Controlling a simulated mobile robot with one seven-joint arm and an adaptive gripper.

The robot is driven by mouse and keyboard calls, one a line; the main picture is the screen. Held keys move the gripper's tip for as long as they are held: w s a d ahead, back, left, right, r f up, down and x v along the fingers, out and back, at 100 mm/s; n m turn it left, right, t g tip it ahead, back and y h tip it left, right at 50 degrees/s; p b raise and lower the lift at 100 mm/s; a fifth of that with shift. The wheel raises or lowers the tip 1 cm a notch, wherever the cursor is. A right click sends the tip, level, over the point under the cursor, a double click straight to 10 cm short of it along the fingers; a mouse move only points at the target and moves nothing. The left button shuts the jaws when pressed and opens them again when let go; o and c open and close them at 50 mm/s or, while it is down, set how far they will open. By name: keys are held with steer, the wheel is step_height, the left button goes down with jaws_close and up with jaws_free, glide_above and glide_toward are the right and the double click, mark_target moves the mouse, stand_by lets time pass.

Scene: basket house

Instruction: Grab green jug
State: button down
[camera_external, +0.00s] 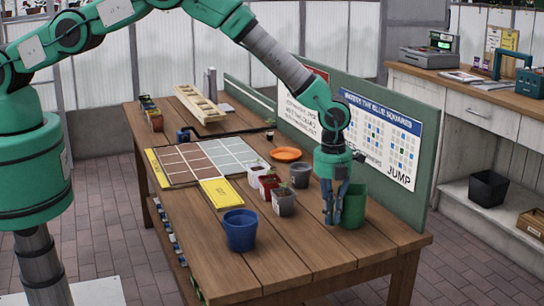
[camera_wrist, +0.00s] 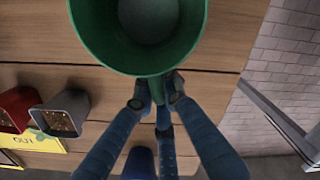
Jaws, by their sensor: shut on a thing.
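The green jug (camera_external: 355,206) stands upright on the wooden table, near its right end and close to the green board. In the wrist view the jug (camera_wrist: 104,48) fills the top middle, and I look down into its open mouth. My gripper (camera_external: 331,216) points down at the left side of the jug. In the wrist view my gripper (camera_wrist: 157,92) has its blue fingers shut on the jug's handle, just below the rim. The fingers hide most of the handle.
A blue pot (camera_external: 240,230) stands at the table's front edge. Small pots (camera_external: 284,202) and a grey pot (camera_external: 300,175) stand left of my gripper, with an orange plate (camera_external: 286,154) behind. The green board (camera_external: 420,125) rises behind the jug. The table's right front is clear.

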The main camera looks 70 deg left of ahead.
steer(key=shift+r, duration=0.3)
steer(key=shift+r, duration=4.6)
steer(key=shift+r, duration=0.15)
